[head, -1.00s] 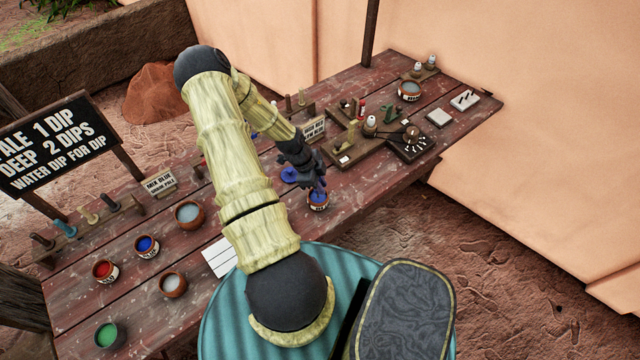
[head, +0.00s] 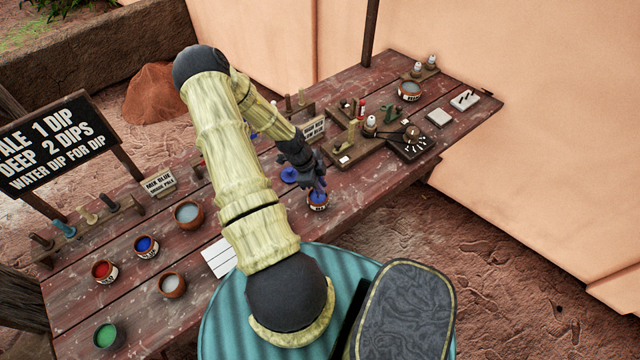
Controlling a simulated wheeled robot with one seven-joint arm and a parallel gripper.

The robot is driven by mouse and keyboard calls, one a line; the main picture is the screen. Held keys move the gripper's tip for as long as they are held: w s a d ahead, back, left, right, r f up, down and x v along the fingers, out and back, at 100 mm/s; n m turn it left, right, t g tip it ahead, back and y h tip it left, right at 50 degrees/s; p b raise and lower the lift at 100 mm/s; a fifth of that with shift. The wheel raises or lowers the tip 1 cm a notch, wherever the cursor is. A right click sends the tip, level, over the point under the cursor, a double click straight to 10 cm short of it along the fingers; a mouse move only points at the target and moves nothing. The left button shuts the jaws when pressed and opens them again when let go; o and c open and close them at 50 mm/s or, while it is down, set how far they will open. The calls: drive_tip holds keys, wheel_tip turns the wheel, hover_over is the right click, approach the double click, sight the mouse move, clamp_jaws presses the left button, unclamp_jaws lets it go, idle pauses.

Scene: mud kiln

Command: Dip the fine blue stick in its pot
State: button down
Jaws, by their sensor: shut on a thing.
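My gripper (head: 316,180) is over the right-of-centre part of the table. It is shut on a small blue stick (head: 319,190), of which only a little shows below the fingers. Right under it stands a small clay pot (head: 318,204) with blue inside and a pale label. The stick's lower end is at the pot's mouth; I cannot tell how deep it reaches. Another pot with blue paint (head: 146,246) stands at the left. A sign reading "MIX BLUE" (head: 160,184) stands behind it.
Pots of red (head: 104,271), green (head: 108,336) and pale liquid (head: 188,213) stand at the left. A blue object (head: 289,175) lies left of my gripper. Wooden stands and a dial board (head: 410,142) are at the right. A dip-count sign (head: 52,142) stands at the left.

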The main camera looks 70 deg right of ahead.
drive_tip(key=shift+r, duration=0.1)
drive_tip(key=shift+r+p, duration=2.15)
drive_tip(key=shift+r, duration=1.25)
drive_tip(key=w+a+n+t+h+b, duration=0.1)
drive_tip(key=w+a+n+t, duration=0.1)
drive_tip(key=w+a+n, duration=0.45)
drive_tip(key=w+a+n+t+h, duration=0.1)
drive_tip(key=w+a+n+t, duration=0.15)
drive_tip(key=w+n, duration=0.6)
drive_tip(key=w+a+n+t+h+b, duration=0.1)
drive_tip(key=w+a+n+t, duration=0.1)
drive_tip(key=w+a+n, duration=0.5)
drive_tip(key=w+a+n+y, duration=0.1)
drive_tip(key=w+a+n, duration=0.2)
drive_tip(key=a, duration=0.4)
drive_tip(key=w+a+f+n+t+y, duration=0.1)
drive_tip(key=w+a+n, duration=0.2)
drive_tip(key=a, duration=0.5)
drive_tip(key=w+a+f+n+t+y+b, duration=0.1)
drive_tip(key=w+a+n+y, duration=0.1)
drive_tip(key=a+n, duration=0.3)
drive_tip(key=w+a, duration=0.1)
drive_tip(key=a, duration=0.2)
drive_tip(key=shift+w, duration=0.15)
